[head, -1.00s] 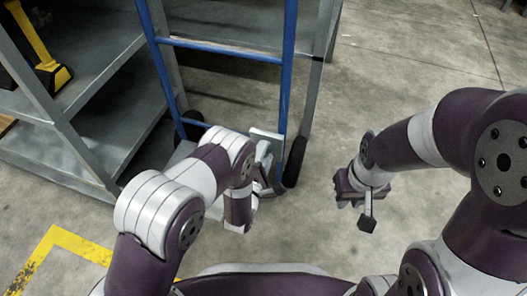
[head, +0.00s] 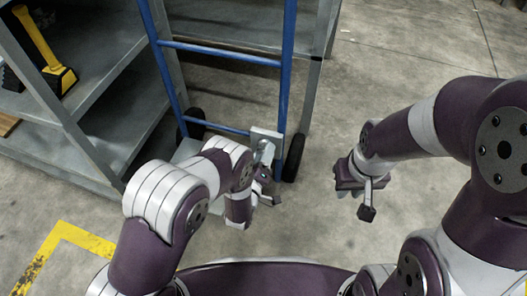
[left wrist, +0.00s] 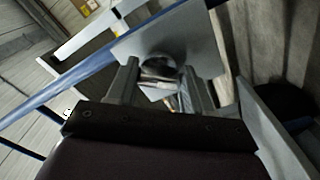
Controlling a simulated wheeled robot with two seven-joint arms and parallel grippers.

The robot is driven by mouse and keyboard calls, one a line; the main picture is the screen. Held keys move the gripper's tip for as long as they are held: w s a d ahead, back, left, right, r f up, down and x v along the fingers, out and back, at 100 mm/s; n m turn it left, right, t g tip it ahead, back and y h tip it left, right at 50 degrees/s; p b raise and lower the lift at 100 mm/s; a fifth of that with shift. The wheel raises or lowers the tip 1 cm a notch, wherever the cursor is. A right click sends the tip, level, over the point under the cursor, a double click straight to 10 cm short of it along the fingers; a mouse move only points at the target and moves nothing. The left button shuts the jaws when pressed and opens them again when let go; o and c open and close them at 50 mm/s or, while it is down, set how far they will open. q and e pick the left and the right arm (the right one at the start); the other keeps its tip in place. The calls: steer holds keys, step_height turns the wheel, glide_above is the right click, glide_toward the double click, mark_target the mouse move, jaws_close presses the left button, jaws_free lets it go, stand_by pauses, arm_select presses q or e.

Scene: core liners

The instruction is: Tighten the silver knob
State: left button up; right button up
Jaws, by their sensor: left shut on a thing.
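The silver knob (left wrist: 158,68) shows in the left wrist view as a round, shiny metal piece in front of a grey plate (left wrist: 190,42). My left gripper (left wrist: 160,75) has one finger on each side of the knob and is shut on it. In the head view, the grey plate (head: 266,134) is at the lower right of the blue hand truck (head: 283,90). My left gripper (head: 264,158) is against its near side, and my wrist hides the knob there. My right gripper (head: 348,184) hangs over bare floor at the right, apart from the truck; its finger gap is unclear.
A grey metal shelf (head: 105,70) stands at the left, with a yellow and black tool (head: 55,65) on it. The truck's black wheel (head: 294,157) is just right of my left gripper. A yellow line (head: 75,232) marks the floor. The floor at the right is open.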

arm_select(q)
steer(key=shift+a+f+m+p, duration=0.15)
steer(key=shift+m+p, duration=0.45)
steer(key=shift+m, duration=1.9)
steer(key=shift+a+f+m+p, duration=0.15)
steer(key=shift+m+p, duration=0.45)
steer(key=shift+m, duration=1.9)
steer(key=shift+r, duration=0.1)
steer(key=o, duration=1)
steer(key=shift+o, duration=0.2)
steer(key=p+v, duration=0.5)
steer(key=v, duration=0.7)
steer(key=shift+s, duration=0.3)
